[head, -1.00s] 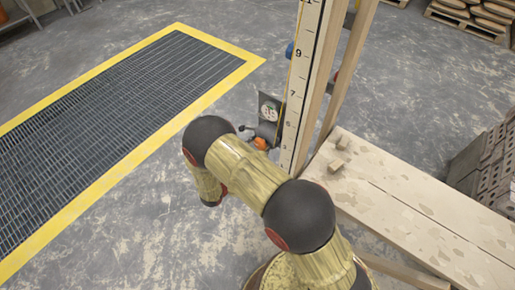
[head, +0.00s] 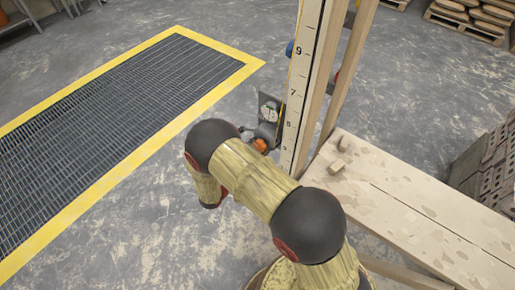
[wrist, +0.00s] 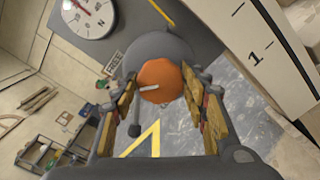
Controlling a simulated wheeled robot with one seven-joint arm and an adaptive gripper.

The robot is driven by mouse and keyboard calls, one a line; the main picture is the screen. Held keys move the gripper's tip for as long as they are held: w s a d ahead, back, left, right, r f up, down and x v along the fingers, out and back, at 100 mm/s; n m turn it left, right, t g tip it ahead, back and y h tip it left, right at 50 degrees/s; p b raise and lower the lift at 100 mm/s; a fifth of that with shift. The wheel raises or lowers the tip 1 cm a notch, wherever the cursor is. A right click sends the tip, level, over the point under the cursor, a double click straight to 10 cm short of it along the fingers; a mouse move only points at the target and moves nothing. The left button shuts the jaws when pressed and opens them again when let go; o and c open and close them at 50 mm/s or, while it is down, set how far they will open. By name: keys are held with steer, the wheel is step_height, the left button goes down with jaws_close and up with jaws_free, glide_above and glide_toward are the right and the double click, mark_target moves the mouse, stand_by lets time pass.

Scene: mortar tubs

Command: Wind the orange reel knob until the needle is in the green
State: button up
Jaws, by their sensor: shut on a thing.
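The orange reel knob (wrist: 160,82) sits in front of a round grey housing (wrist: 160,48) in the wrist view and has a pale mark on its face. My gripper (wrist: 157,88) is shut on the knob, one finger on each side. The knob also shows in the head view (head: 260,145), beside my arm, which hides most of the gripper there. A white dial (wrist: 85,14) with a red needle is cut by the top edge of the wrist view. I cannot make out a green zone or where the needle stands against it.
A dark rod with a ball end (wrist: 135,130) hangs by the knob. A numbered post (head: 297,85) stands close on the right. A yellow-edged floor grate (head: 120,110) is at left.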

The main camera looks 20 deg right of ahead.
steer(key=o, duration=1.2)
steer(key=shift+c, duration=0.2)
steer(key=v, duration=1.2)
